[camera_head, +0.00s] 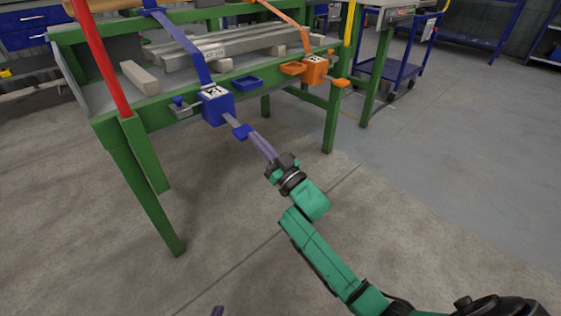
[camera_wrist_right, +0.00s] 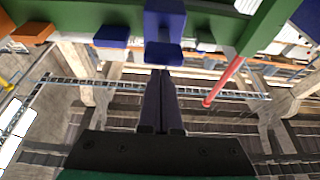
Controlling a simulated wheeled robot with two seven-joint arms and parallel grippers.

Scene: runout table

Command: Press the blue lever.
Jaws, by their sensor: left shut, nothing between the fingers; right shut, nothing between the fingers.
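The blue lever (camera_head: 241,131) sticks out from a blue box (camera_head: 216,106) on the green front rail of the table, with a blue pad at its end. My right gripper (camera_head: 254,136) is shut and empty, its long fingers pointing at that pad. In the right wrist view the blue pad (camera_wrist_right: 163,54) is just beyond the shut fingertips (camera_wrist_right: 161,72). The tips are very close to the pad; I cannot tell whether they touch it. My left gripper (camera_head: 217,311) shows only as a small purple tip at the bottom edge, away from the table.
An orange box (camera_head: 314,69) with an orange lever sits farther right on the rail, and a blue tray (camera_head: 247,84) is between the boxes. A red post (camera_head: 100,58) stands at the left. Grey bars (camera_head: 225,46) lie on the table. The floor in front is clear.

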